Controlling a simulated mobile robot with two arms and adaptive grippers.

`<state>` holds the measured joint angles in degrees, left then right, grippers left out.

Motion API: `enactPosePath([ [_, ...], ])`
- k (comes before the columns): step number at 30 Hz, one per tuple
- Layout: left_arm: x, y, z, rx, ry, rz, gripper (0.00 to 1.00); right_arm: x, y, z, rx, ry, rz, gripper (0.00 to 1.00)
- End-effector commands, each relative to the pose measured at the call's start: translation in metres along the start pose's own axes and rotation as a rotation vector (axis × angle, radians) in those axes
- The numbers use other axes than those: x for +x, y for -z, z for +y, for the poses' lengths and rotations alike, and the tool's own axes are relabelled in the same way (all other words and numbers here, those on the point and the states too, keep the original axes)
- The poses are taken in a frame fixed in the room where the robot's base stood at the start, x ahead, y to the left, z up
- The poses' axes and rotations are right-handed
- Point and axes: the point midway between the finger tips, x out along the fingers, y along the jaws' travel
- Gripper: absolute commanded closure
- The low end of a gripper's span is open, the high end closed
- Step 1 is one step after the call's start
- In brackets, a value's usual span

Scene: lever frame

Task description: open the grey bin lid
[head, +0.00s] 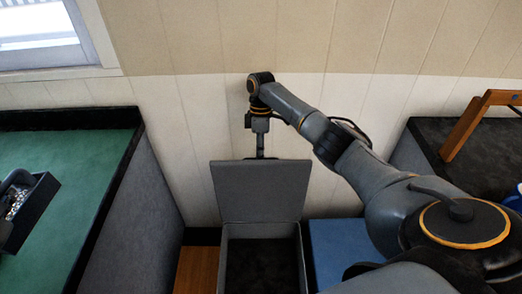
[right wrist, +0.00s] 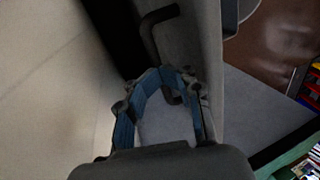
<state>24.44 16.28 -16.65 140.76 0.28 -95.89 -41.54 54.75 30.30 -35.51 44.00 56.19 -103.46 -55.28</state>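The grey bin (head: 228,262) stands on the floor between two counters, and its dark inside shows. Its grey lid (head: 261,190) stands upright at the back of the bin, so the bin is open. My right gripper (head: 260,152) reaches down behind the top edge of the lid, and its tips are partly hidden there. In the right wrist view, a dark bent handle (right wrist: 152,42) stands off the grey panel. My right gripper's blue fingers (right wrist: 170,84) arch together around the handle's near end and appear shut on it. My left gripper is not in view.
A green-topped counter (head: 60,190) with a black tray (head: 35,215) is on the left. A blue box (head: 340,248) stands close to the bin's right side, and a wooden item (head: 196,270) to its left. The panelled wall (head: 200,120) is close behind.

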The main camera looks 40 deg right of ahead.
Motion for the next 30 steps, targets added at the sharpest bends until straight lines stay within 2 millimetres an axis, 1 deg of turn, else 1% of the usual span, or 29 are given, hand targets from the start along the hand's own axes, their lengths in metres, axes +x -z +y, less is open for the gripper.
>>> enactPosePath([
  [1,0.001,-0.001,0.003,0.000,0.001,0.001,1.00,0.026,-0.001,-0.006,-0.002,0.033,-0.019,0.66],
  [24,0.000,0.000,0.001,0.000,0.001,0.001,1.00,0.023,-0.003,-0.005,0.002,0.026,-0.024,0.66],
  [28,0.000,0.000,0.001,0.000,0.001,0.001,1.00,0.015,-0.003,-0.005,0.003,0.024,-0.023,0.66],
  [30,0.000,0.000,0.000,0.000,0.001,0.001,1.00,0.004,-0.003,-0.005,0.002,0.023,-0.022,0.66],
])
